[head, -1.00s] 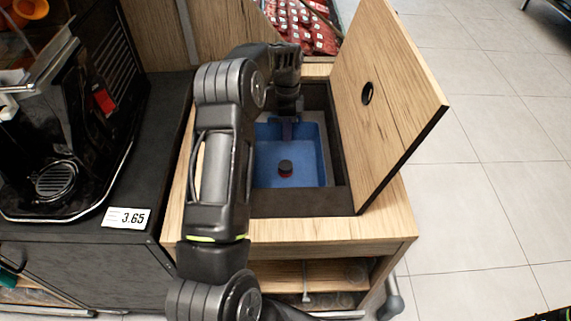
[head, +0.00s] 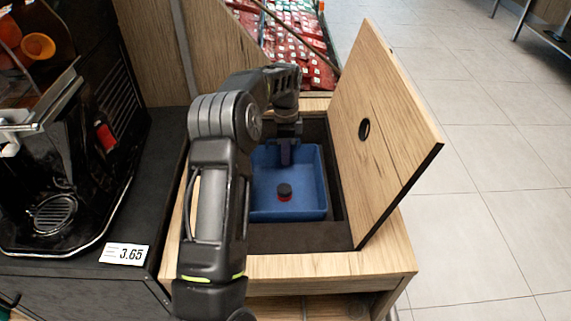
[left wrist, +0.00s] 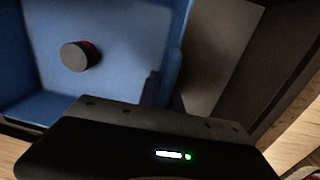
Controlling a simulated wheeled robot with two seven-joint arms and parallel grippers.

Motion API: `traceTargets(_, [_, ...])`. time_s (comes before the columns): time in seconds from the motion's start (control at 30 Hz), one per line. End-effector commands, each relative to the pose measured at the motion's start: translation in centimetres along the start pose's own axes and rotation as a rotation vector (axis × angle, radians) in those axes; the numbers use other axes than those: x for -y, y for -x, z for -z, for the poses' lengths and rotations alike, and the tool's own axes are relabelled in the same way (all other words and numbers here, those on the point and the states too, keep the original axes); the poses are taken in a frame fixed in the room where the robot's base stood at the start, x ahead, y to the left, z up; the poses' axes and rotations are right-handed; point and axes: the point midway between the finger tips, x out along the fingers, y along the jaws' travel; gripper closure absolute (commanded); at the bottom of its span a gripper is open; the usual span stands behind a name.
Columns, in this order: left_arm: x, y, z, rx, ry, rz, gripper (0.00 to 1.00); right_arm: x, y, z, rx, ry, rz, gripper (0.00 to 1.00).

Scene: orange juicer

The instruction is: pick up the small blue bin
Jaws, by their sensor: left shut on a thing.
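The small blue bin (head: 315,192) sits within the square opening of the wooden cabinet, below the raised lid. A small black and red round object (head: 284,191) lies on its floor. My left gripper (head: 287,156) reaches down at the bin's far wall and is shut on that wall. In the left wrist view the bin (left wrist: 120,60) fills the upper left, with the round object (left wrist: 78,56) inside and a finger against the wall. The bin's left side is partly hidden by my left arm in the head view. My right gripper is not in view.
The open wooden lid (head: 385,130) stands at the right of the opening. A black juicer (head: 60,180) stands on the dark counter at the left, with a price tag (head: 124,254) near its edge. Tiled floor is free at the right.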

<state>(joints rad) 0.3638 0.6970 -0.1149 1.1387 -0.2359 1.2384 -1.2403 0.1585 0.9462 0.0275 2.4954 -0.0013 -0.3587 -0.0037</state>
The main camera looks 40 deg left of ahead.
Motion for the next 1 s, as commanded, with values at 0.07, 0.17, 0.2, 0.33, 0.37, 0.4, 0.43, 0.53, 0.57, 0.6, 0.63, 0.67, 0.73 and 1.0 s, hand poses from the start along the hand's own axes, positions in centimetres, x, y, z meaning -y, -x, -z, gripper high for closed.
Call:
traceTargets(0.07, [-0.1,1.9,0.0,-0.001,0.0,0.003,1.0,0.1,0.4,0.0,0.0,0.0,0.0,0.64])
traceTargets(0.17, [-0.2,3.7,0.0,-0.001,0.0,0.002,1.0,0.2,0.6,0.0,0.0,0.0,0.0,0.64])
traceTargets(0.2, [-0.3,4.2,0.0,-0.001,0.0,0.001,1.0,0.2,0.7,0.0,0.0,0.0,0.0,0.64])
traceTargets(0.33, [-0.4,5.2,0.0,0.0,-0.001,-0.001,1.0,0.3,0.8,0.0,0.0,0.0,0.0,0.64])
traceTargets(0.37, [-0.4,5.3,0.0,0.0,-0.001,-0.001,1.0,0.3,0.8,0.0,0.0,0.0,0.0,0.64])
traceTargets(0.4, [-0.4,5.4,0.0,0.0,-0.001,-0.001,1.0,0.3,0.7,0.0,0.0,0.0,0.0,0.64])
traceTargets(0.43, [-0.4,5.4,0.0,0.0,-0.001,-0.001,1.0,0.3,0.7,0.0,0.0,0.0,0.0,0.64])
traceTargets(0.53, [-0.4,5.4,0.0,0.0,0.0,-0.001,1.0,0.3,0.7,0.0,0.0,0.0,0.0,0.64])
traceTargets(0.57, [-0.4,5.4,0.0,0.0,0.0,-0.001,1.0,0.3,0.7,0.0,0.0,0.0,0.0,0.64])
traceTargets(0.6, [-0.4,5.4,0.0,0.0,0.0,-0.001,1.0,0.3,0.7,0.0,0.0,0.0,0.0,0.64])
traceTargets(0.63, [-0.4,5.3,0.0,0.0,0.0,-0.001,1.0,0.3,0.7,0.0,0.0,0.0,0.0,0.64])
traceTargets(0.67, [-0.4,5.3,0.0,0.0,0.0,-0.001,1.0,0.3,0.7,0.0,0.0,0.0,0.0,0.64])
traceTargets(0.73, [-0.4,5.3,0.0,0.0,0.0,-0.001,1.0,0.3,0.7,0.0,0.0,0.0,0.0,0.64])
traceTargets(1.0, [-0.4,5.4,0.0,0.0,0.0,-0.001,1.0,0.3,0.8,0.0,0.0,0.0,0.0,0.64])
